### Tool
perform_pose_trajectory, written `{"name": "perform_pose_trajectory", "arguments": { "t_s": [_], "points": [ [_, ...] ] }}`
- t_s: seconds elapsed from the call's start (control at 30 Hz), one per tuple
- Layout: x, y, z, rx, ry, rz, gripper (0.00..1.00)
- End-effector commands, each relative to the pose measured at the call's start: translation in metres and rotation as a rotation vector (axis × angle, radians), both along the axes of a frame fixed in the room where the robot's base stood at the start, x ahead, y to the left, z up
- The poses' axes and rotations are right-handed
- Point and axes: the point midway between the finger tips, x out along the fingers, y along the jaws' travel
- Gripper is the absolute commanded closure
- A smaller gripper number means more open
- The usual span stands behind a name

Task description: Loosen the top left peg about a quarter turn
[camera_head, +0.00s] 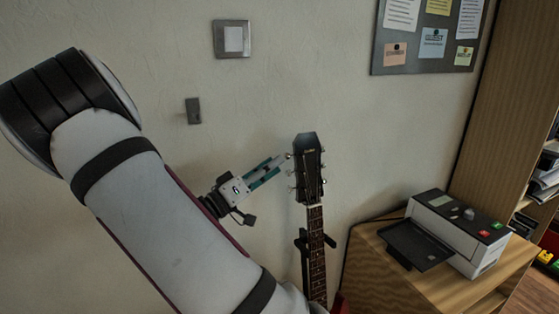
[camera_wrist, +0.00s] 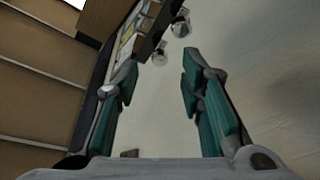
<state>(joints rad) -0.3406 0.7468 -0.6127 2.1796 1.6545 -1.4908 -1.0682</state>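The guitar (camera_head: 316,240) stands upright with its dark headstock (camera_head: 309,150) on top. The top left peg (camera_head: 288,156) is a small metal knob on the headstock's left edge. My gripper (camera_head: 283,161) reaches in from the left, its fingertips close to this peg. In the wrist view my gripper (camera_wrist: 160,62) is open, its teal-padded fingers apart. A metal peg (camera_wrist: 159,54) shows in the gap near the fingertips, with no clear contact. Another peg (camera_wrist: 181,26) shows beyond it.
Lower left pegs (camera_head: 291,172) sit just below. The guitar is on a dark stand (camera_head: 302,243) near the wall. A wooden cabinet (camera_head: 385,283) with a printer (camera_head: 462,235) is at right. A wall switch (camera_head: 193,111) is above left.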

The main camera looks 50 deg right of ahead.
Motion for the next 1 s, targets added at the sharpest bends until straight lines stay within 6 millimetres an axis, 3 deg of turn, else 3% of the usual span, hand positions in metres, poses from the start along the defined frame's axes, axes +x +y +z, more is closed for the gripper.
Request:
{"name": "perform_pose_trajectory", "arguments": {
  "t_s": [0.2,0.57,0.73,1.0],
  "points": [
    [-0.005,-0.022,0.007,0.0,-0.001,-0.001,0.65],
    [-0.005,-0.027,0.009,-0.001,-0.001,0.0,0.65],
    [-0.005,-0.027,0.009,0.0,-0.001,0.0,0.98],
    [-0.005,-0.027,0.008,-0.002,-0.005,0.0,1.0]
  ]
}}
